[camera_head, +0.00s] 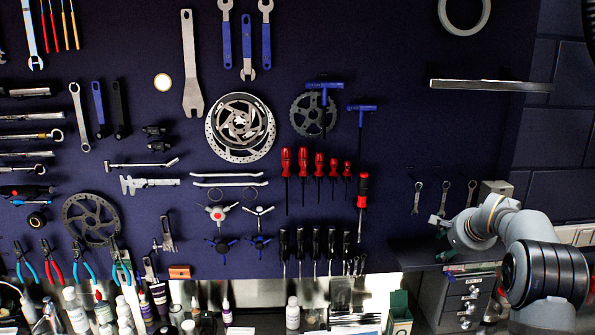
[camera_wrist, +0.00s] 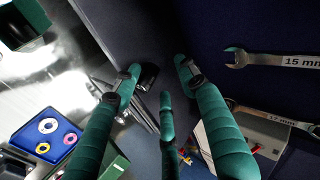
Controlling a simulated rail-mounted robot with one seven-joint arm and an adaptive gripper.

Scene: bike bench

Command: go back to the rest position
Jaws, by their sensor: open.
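My gripper (camera_head: 442,236) is at the right side in the head view, in front of the dark tool wall and just above the drawer cabinet. In the wrist view my gripper (camera_wrist: 158,74) shows its green fingers spread apart with nothing between them. It is open and empty. A wrench marked 15 mm (camera_wrist: 285,60) and one marked 17 mm (camera_wrist: 275,119) hang on the wall to the right of the fingers, apart from them. My arm reaches in from the lower right of the head view.
The grey drawer cabinet (camera_head: 462,300) stands below my gripper. A metal shelf strip (camera_head: 490,86) juts from the wall above. Small wrenches (camera_head: 417,199) hang close by. A blue tray (camera_wrist: 46,140) with coloured rings lies lower left in the wrist view. Bottles (camera_head: 292,314) line the bench.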

